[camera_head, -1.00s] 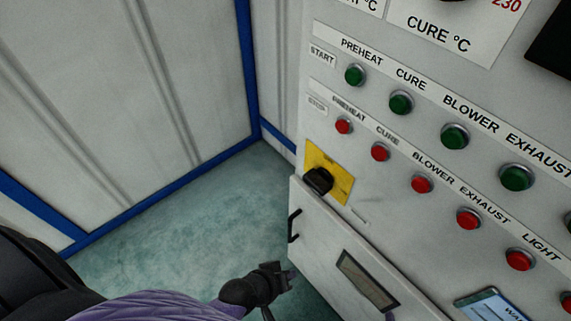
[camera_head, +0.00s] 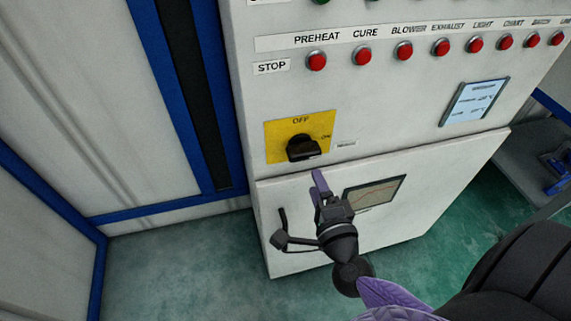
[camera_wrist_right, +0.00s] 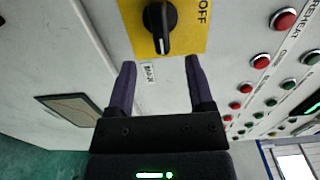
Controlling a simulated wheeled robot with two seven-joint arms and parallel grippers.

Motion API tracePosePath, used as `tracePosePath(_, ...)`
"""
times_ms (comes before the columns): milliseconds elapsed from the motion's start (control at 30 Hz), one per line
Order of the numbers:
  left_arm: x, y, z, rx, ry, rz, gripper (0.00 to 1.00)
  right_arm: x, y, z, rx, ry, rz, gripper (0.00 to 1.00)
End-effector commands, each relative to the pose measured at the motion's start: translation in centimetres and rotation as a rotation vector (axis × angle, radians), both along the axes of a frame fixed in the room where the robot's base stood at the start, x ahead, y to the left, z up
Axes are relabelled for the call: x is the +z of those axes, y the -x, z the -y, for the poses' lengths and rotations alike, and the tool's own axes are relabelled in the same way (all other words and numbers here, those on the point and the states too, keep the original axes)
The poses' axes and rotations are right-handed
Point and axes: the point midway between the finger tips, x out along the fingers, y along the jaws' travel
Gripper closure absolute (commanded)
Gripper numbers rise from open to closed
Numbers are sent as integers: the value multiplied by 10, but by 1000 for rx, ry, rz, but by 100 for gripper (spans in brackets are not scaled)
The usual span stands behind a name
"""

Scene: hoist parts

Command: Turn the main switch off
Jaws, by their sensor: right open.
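The main switch is a black rotary knob (camera_head: 303,148) on a yellow plate (camera_head: 275,130) on the front of a grey control cabinet. OFF is printed at the top of the plate and ON at its right side. In the right wrist view the knob (camera_wrist_right: 160,25) has its handle and white mark turned away from OFF, toward the small MAIN label (camera_wrist_right: 150,75). My right gripper (camera_head: 319,180) is just below the knob in the head view. In its wrist view the gripper (camera_wrist_right: 160,65) is open, empty and short of the knob. My left gripper is not in view.
Red stop buttons (camera_head: 404,50) run along the panel above the switch. Blue-framed wall panels stand at the left.

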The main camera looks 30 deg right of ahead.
Motion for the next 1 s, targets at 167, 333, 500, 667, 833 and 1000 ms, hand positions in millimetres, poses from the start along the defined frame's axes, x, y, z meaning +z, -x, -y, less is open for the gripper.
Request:
tracePosePath(167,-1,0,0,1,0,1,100,2,-42,10,0,2,5,32)
tracePosePath(333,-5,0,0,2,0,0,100,0,-73,17,1,4,1,32)
tracePosePath(500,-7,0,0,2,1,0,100,0,-86,21,1,3,-1,32)
tracePosePath(667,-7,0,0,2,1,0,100,0,-88,21,1,4,-2,32)
tracePosePath(833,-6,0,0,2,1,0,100,0,-88,21,1,4,-2,45)
tracePosePath(1000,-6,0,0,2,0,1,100,0,-88,21,1,4,-2,81)
